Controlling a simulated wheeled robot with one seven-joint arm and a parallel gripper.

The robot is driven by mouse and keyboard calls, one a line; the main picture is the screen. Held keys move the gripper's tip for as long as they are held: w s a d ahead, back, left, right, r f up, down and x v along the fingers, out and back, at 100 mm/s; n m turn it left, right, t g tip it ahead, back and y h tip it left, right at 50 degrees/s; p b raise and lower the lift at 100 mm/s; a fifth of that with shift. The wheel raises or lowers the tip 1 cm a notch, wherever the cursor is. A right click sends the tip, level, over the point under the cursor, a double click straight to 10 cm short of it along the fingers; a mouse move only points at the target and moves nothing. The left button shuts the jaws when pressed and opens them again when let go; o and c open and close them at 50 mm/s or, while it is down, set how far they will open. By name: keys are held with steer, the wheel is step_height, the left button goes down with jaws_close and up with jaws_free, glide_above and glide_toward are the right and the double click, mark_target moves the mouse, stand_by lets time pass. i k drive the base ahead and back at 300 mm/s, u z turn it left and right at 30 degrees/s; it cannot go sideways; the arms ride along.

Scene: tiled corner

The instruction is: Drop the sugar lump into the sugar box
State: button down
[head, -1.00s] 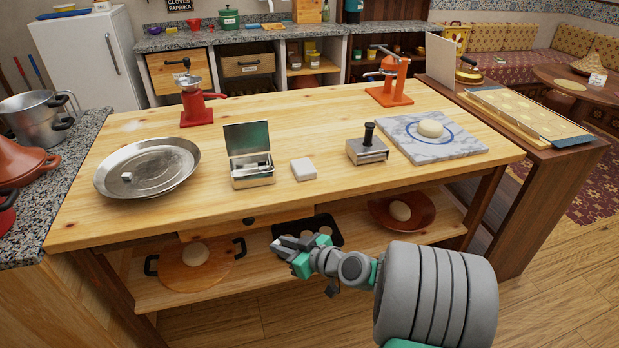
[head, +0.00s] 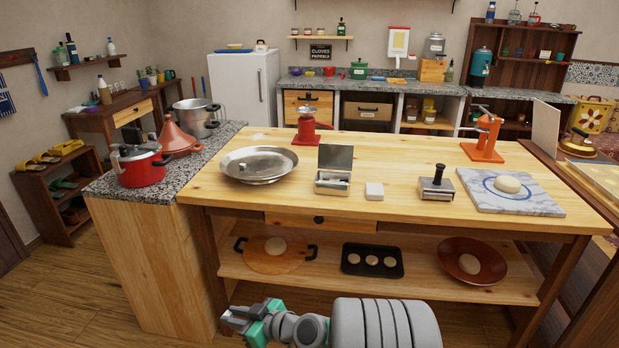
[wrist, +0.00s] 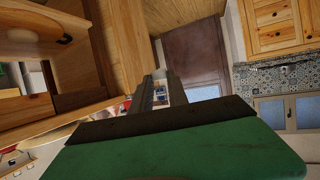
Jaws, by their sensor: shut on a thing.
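My gripper (head: 232,317) is low in front of the worktable, well away from its top. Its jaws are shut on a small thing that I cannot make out. The fingers (wrist: 160,92) also show in the wrist view, pointing away over a green gripper body. A metal tin with its lid raised (head: 333,184), which looks like the sugar box, stands on the table. A small pale lump (head: 243,166) lies in the round metal tray (head: 273,177) to its left; I cannot tell whether it is sugar. A white block (head: 374,191) sits right of the tin.
The wooden worktable (head: 400,210) has a lower shelf with a board, a black tray (head: 372,272) and a brown dish (head: 472,280). A metal press (head: 436,189) and marble slab (head: 510,205) stand right on top. A stone-topped counter (head: 110,185) adjoins at left.

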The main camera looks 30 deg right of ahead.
mark_target(331, 192)
steer(key=u, duration=0.2)
steer(key=i, duration=0.95)
steer(key=z, duration=0.1)
